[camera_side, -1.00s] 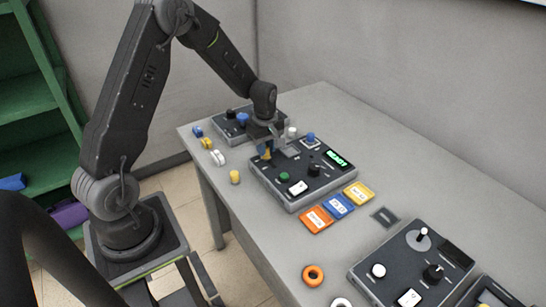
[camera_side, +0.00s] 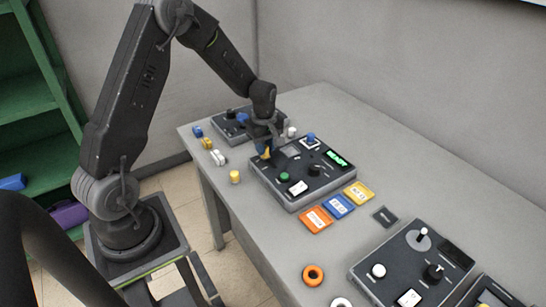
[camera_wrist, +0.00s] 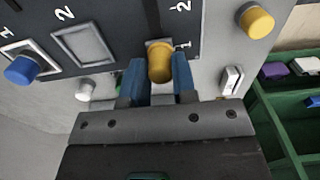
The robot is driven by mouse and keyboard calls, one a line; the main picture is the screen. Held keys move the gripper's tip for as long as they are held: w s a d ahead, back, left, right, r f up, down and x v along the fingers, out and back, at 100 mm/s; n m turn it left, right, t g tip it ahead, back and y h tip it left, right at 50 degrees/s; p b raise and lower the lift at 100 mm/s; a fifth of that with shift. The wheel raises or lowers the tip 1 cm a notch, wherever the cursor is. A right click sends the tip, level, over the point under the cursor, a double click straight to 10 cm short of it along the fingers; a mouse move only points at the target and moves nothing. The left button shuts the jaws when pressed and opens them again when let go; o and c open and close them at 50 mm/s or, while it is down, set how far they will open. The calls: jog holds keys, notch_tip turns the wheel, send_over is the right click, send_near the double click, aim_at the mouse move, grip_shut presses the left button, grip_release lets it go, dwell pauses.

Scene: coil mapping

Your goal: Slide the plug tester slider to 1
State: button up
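The plug tester (camera_side: 318,180) is a dark box with a grey rim on the table, with a lit green display (camera_side: 337,158). Its slider has a yellow-orange knob (camera_wrist: 160,62), which stands beside the printed 1 in the wrist view; a 2 is printed farther up. My gripper (camera_wrist: 159,82) has blue fingers on both sides of this knob, close against it, and appears shut on it. In the side view my gripper (camera_side: 265,152) is low at the tester's left corner and partly hides the slider.
A blue plug (camera_wrist: 22,70) sits in the tester's socket 1; socket 2 (camera_wrist: 84,44) looks empty. Loose plugs lie left of the tester, including a yellow one (camera_side: 235,177). Orange, blue and yellow labelled tiles (camera_side: 338,205) lie in front. Another device (camera_side: 412,264) stands nearer the camera.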

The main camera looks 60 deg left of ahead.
jog(key=o, duration=0.3)
jog(key=shift+r, duration=3.5)
jog(key=s+d+r+m+t, duration=0.4)
jog(key=s+d+r+m, duration=0.8)
jog(key=d+r, duration=0.25)
jog(key=s+d+m, duration=0.1)
jog(key=s+m, duration=0.1)
jog(key=s+d+r+m+t, duration=0.1)
jog(key=s+m, duration=0.1)
jog(key=s, duration=0.1)
jog(key=s+r+m, duration=0.1)
jog(key=s+m, duration=0.1)
jog(key=s, duration=0.1)
jog(key=shift+s+d+t, duration=0.2)
jog(key=shift+d+t, duration=0.1)
jog(key=shift+d, duration=0.1)
